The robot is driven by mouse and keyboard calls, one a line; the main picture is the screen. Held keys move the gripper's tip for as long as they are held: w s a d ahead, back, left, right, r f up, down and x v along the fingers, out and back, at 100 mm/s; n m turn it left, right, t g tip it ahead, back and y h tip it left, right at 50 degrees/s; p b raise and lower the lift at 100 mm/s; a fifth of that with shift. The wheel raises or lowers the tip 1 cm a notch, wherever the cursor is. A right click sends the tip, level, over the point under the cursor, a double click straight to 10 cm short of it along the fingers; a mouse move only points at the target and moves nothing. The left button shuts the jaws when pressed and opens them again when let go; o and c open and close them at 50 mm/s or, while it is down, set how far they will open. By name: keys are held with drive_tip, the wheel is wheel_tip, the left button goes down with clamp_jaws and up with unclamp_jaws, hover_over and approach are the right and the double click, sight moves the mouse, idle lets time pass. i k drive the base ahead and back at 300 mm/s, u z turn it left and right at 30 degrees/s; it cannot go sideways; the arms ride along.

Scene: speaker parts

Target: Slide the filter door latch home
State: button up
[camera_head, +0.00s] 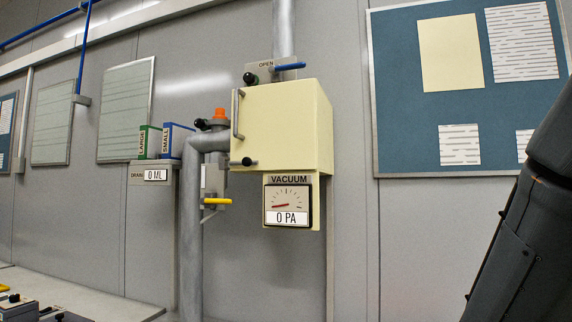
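The cream filter box (290,125) hangs on the grey wall, a little right of the middle. A grey upright bar handle (238,112) is on its left side. A short latch-like rod with a black knob (249,161) sits near the box's lower left corner; I take it to be the door latch. I cannot tell how far it is slid in. My gripper is not in view.
A vacuum gauge (288,205) reading 0 PA hangs below the box. A blue lever (290,66) by an OPEN label and another black knob (250,78) are above. A grey pipe (192,235) and yellow lever (217,201) stand left. My dark arm link crosses the right edge.

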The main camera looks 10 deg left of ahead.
sight(245, 161)
drive_tip(key=z, duration=0.05)
drive_tip(key=k, duration=0.6)
drive_tip(key=u, duration=0.75)
drive_tip(key=i, duration=0.5)
drive_tip(key=u, duration=0.05)
